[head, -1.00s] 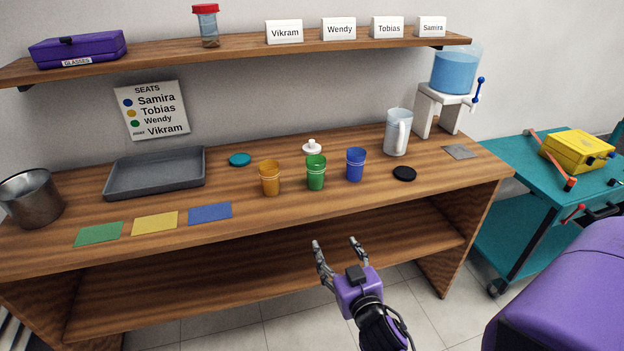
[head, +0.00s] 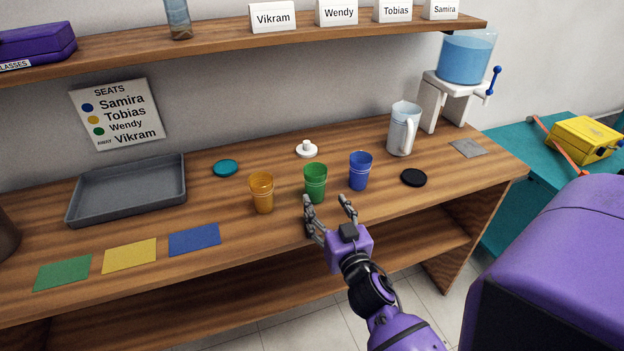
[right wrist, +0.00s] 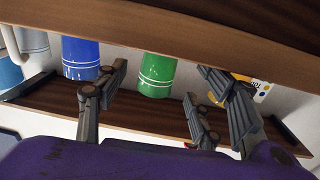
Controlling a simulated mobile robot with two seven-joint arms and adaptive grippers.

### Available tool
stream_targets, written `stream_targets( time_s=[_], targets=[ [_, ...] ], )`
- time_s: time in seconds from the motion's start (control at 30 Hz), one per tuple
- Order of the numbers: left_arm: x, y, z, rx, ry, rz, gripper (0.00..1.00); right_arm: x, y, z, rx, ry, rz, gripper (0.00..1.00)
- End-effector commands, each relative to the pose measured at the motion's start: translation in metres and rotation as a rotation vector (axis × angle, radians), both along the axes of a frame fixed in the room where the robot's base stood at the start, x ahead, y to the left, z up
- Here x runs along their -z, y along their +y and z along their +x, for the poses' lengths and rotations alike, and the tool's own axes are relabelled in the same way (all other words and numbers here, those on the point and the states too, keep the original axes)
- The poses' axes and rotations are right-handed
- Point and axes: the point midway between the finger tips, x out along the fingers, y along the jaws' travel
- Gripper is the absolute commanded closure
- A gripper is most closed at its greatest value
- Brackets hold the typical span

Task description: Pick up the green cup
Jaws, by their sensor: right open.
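The green cup (head: 315,184) stands upright on the wooden bench between an orange-yellow cup (head: 262,193) and a blue cup (head: 360,171). My right gripper (head: 328,206) is open and empty, just in front of the green cup at the bench's front side. In the right wrist view the green cup (right wrist: 157,75) shows between the two spread fingers, with the blue cup (right wrist: 81,57) to its left. I cannot tell whether a finger touches the green cup. My left gripper is not in view.
A grey tray (head: 128,190) and green, yellow and blue mats (head: 194,240) lie to the left. A white lid (head: 307,150), teal disc (head: 226,168), black disc (head: 413,177) and pitcher (head: 403,129) are nearby. A shelf (head: 220,41) runs above the bench.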

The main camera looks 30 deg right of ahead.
Motion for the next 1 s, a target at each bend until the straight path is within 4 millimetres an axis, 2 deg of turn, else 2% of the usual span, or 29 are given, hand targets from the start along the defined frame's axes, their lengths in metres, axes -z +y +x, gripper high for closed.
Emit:
stream_targets(
  time_s=[0.23,0.5,0.77,0.87,1.0],
  targets=[
    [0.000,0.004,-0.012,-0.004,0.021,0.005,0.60,-0.004,-0.008,0.029,0.000,-0.004,-0.002,0.38],
    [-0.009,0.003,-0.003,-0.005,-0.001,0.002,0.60,-0.002,-0.017,0.065,0.000,-0.003,-0.002,0.38],
    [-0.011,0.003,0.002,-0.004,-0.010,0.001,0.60,-0.001,-0.018,0.069,0.000,-0.001,-0.001,0.38],
    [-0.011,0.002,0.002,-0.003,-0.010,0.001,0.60,-0.001,-0.018,0.068,0.000,-0.001,-0.001,0.47],
    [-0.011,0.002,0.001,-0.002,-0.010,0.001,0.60,-0.001,-0.018,0.068,0.000,-0.001,-0.001,0.66]
  ],
)
